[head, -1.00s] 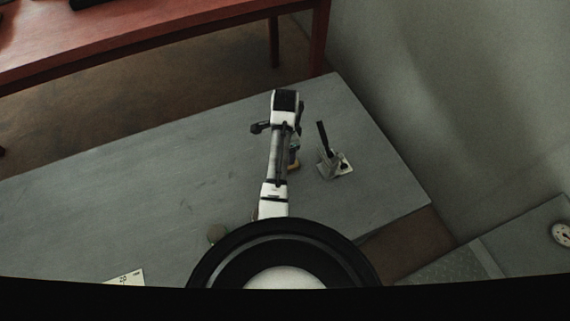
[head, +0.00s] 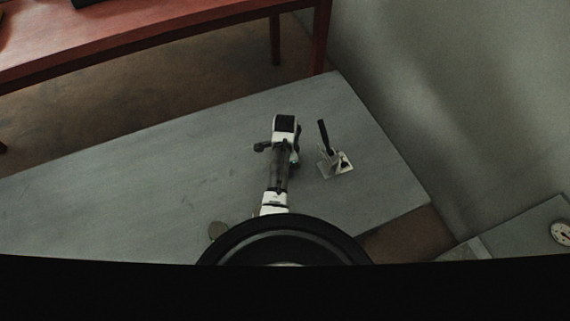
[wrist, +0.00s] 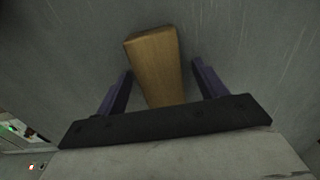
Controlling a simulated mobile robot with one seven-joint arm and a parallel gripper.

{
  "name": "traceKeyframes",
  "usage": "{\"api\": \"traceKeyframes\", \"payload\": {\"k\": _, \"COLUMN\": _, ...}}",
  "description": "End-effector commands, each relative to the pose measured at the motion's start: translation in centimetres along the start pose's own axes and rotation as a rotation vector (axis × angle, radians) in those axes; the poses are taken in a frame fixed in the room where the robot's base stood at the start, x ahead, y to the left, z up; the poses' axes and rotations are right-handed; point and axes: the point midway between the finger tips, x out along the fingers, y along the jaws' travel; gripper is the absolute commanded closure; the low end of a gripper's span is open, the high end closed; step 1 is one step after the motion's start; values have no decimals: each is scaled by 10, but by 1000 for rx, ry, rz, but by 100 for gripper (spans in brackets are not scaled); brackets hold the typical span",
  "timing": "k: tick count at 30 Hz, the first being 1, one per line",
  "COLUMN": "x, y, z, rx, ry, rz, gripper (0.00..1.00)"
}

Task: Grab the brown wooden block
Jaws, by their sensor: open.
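The brown wooden block (wrist: 156,62) lies on the grey table in the wrist view, with its long side running away from my gripper. My gripper (wrist: 162,82) is open, with one purple finger on each side of the block's near part. Gaps show between the fingers and the block, wider on the right. The block's near end is hidden behind the dark gripper bar. In the head view my gripper and arm (head: 282,150) are over the table, and I cannot make out the block there.
A small metal holder with a dark upright handle (head: 333,160) stands on the grey table (head: 140,190), right of my arm. A red table (head: 150,45) stands behind. The table's left part is mostly clear.

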Motion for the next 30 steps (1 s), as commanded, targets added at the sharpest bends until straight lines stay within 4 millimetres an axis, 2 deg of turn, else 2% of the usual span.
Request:
{"api": "traceKeyframes", "payload": {"k": 2, "x": 0, "y": 0, "z": 0, "rx": 0, "ry": 0, "rz": 0, "gripper": 29}}
{"api": "traceKeyframes", "payload": {"k": 13, "x": 0, "y": 0, "z": 0, "rx": 0, "ry": 0, "rz": 0, "gripper": 78}}
{"api": "traceKeyframes", "payload": {"k": 23, "x": -4, "y": 0, "z": 0, "rx": 0, "ry": 1, "rz": -2, "gripper": 79}}
{"api": "traceKeyframes", "payload": {"k": 26, "x": -11, "y": -1, "z": 0, "rx": 0, "ry": 2, "rz": -3, "gripper": 79}}
{"api": "traceKeyframes", "payload": {"k": 30, "x": -31, "y": -1, "z": -1, "rx": 0, "ry": 2, "rz": -4, "gripper": 79}}
